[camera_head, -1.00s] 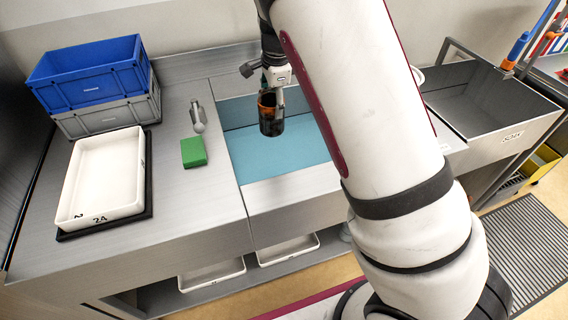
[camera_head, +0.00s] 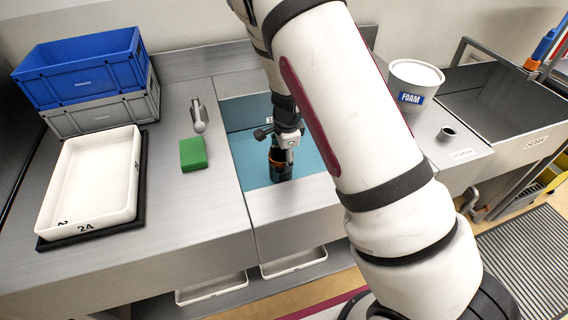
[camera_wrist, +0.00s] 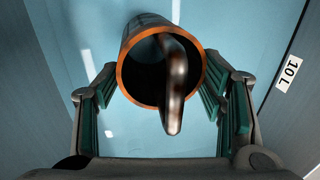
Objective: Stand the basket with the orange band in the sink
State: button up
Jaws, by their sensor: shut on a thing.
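The dark basket with the orange band (camera_head: 281,166) is in the sink area, over or in the blue liquid of the sink (camera_head: 250,163). In the wrist view, the basket's orange rim (camera_wrist: 126,81) and its curved dark handle stand between the two green-padded fingers. My gripper (camera_head: 284,150) is shut on the basket from above. The fingertips of my gripper (camera_wrist: 165,100) lie either side of it. I cannot tell whether the basket's base touches the sink floor. A "10 L" label (camera_wrist: 289,75) is on the sink wall.
A green sponge (camera_head: 193,153) and a tap-like fitting (camera_head: 199,116) lie left of the sink. A white tray (camera_head: 92,185) and stacked blue (camera_head: 80,68) and grey crates are farther left. A FOAM bucket (camera_head: 413,85) and a second basin (camera_head: 490,100) are on the right.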

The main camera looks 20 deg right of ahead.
jog(key=shift+f, duration=1.9)
jog(key=shift+f, duration=0.1)
jog(key=o, duration=1.2)
jog(key=shift+c, duration=0.2)
